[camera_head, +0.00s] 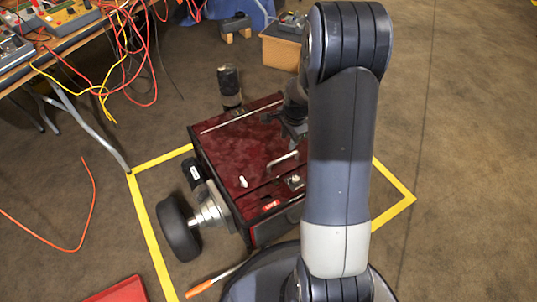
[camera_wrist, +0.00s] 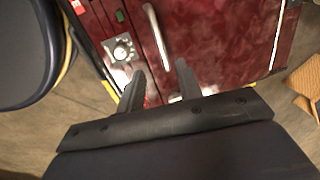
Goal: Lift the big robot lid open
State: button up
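The big robot is a dark red box on the floor; its lid (camera_head: 235,147) is a flat mottled red panel that looks shut. A silver bar handle (camera_head: 283,160) sits on the lid near a seam, and it also shows in the wrist view (camera_wrist: 156,34). My gripper (camera_head: 296,133) is above the lid, partly hidden by my arm in the head view. In the wrist view my gripper (camera_wrist: 160,78) has its two fingers apart with nothing between them. The handle lies beyond the fingertips, roughly in line with the gap; I cannot tell the exact distance.
A silver knob plate (camera_wrist: 122,50) sits beside the handle across the seam. A black wheel (camera_head: 179,228) juts from the box's left side. Yellow tape (camera_head: 148,240) frames the box. A cable-strewn table (camera_head: 50,60) stands upper left, and a cardboard box (camera_head: 281,48) behind. Floor at right is clear.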

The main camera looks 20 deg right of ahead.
aim_at(284, 157)
jog(key=f+b, duration=0.1)
jog(key=f, duration=0.2)
jog(key=w+f+b, duration=0.1)
jog(key=f, duration=0.3)
jog(key=f+b, duration=0.2)
jog(key=f, duration=0.1)
jog(key=shift+w+a+f, duration=0.15)
jog(key=shift+w+f, duration=0.1)
jog(key=shift+w, duration=0.1)
jog(key=shift+c, duration=0.3)
grip_shut()
